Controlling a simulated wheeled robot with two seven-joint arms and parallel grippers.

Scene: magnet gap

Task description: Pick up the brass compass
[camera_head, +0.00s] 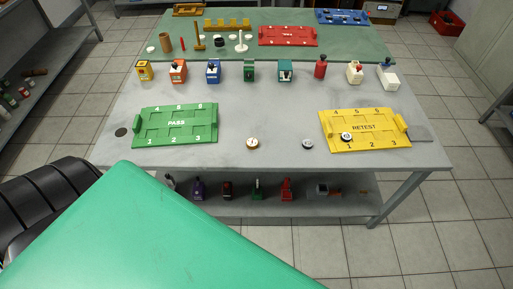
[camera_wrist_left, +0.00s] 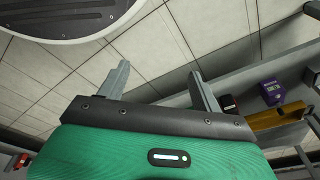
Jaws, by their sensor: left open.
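A small round compass with a brass-coloured rim and pale face (camera_head: 252,143) lies flat on the grey table, near its front edge, between the green and yellow trays. My left gripper (camera_wrist_left: 160,72) shows in the left wrist view, with its two grey fingers apart and nothing between them. Tiled floor and a shelf side show beyond the fingers, and the compass is not in that view. The gripper's fingers do not show in the head view, so its distance from the compass cannot be told. My right gripper is in neither view.
A similar silver-rimmed disc (camera_head: 307,144) lies to the right of the compass. The green PASS tray (camera_head: 214,128) and yellow RETEST tray (camera_head: 326,128) flank them; another disc (camera_head: 346,136) lies on the yellow one. Several small devices stand behind. A loaded lower shelf (camera_head: 330,208) runs underneath.

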